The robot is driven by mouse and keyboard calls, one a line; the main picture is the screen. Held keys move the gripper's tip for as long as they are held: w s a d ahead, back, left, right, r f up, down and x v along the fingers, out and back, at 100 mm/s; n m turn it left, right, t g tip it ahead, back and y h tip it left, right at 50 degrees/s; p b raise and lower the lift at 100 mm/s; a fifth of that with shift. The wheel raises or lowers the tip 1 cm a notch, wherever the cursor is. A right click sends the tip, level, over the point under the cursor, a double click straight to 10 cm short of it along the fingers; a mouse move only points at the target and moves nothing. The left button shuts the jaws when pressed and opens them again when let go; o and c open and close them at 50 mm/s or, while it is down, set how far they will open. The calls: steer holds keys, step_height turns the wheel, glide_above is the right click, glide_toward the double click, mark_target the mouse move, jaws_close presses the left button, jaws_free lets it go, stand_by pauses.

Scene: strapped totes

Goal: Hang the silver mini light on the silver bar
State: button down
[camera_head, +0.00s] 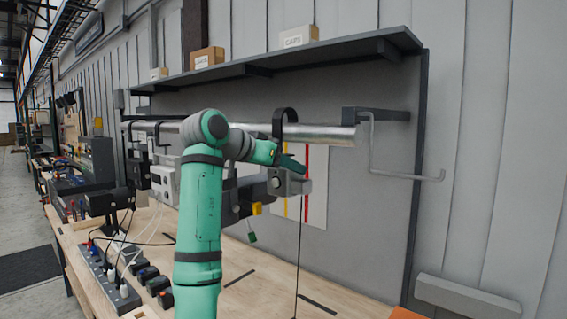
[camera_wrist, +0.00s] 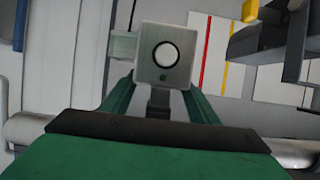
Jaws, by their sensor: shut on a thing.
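The silver bar (camera_head: 330,136) runs horizontally below the shelf, in front of the grey panel. It also shows behind my gripper at both sides of the wrist view (camera_wrist: 296,153). The silver mini light (camera_head: 291,184) is a small grey box with a black hook (camera_head: 284,118). In the wrist view the light (camera_wrist: 165,56) shows a round white disc and a green dot. My gripper (camera_head: 288,163) is shut on the light, just above its box. The hook arches over the bar in the head view; whether it rests on the bar I cannot tell.
Other dark devices (camera_head: 140,172) hang from the bar to the left, and a dark one hangs close behind the light. A grey wire bracket (camera_head: 372,150) juts out at the right. A power strip (camera_head: 108,275) and plugs lie on the wooden bench (camera_head: 262,285). A shelf (camera_head: 300,58) is above.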

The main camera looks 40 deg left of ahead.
steer(key=shift+d+f, duration=0.1)
steer(key=shift+f, duration=1.1)
steer(key=c, duration=0.6)
jaws_free()
steer(key=shift+f, duration=0.25)
steer(key=v, duration=1.1)
